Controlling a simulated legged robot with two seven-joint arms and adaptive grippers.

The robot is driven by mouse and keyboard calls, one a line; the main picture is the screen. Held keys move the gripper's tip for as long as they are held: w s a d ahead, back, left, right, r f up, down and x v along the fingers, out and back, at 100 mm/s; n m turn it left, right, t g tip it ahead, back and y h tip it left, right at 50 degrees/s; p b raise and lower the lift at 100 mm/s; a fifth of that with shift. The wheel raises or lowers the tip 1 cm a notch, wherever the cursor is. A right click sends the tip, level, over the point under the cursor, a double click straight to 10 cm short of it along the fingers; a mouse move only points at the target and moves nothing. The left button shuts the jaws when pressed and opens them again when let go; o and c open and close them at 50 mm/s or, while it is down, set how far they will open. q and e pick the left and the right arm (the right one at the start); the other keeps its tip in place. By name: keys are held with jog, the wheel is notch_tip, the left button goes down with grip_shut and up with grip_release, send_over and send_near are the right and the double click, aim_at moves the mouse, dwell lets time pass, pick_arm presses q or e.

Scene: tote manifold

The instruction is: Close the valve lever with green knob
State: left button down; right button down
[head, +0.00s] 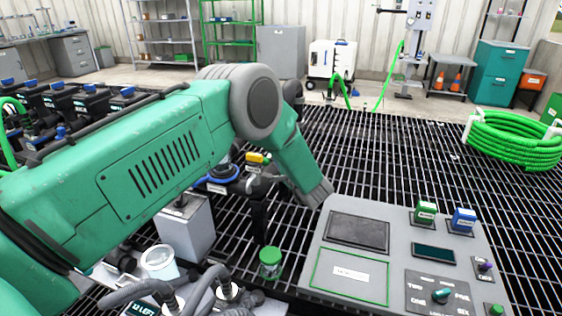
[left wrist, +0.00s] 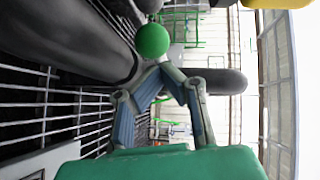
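In the left wrist view, a round green knob (left wrist: 152,40) sits just beyond the fingertips of my left gripper (left wrist: 161,72). The fingers angle inward and their tips come together, with nothing visible between them. The knob and tips overlap closely in this view; I cannot tell whether they touch. The lever below the knob is not clear. In the head view my left arm crosses from the left and bends downward at the centre, and I cannot make out its gripper. The green-knobbed lever is not clearly visible there. My right gripper is not in view.
Dark pipes (left wrist: 62,45) lie close to the fingers in the wrist view. The head view shows a yellow handle (head: 258,158), a green-capped jar (head: 270,264) and a grey control panel (head: 317,235) near the arm. Open grating (head: 400,150) lies beyond.

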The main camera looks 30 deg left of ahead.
pick_arm(q)
jog(key=shift+a, duration=0.1)
jog(key=t+p, duration=0.1)
jog(key=a+m+h+p, duration=0.1)
jog(key=shift+s+r+t+p, duration=0.2)
jog(key=shift+s+t+p, duration=0.1)
jog(key=shift+s+t, duration=0.1)
jog(key=shift+a+m, duration=0.3)
jog(key=shift+s+a+f, duration=0.15)
jog(key=shift+a+f, duration=0.1)
jog(key=shift+p, duration=0.3)
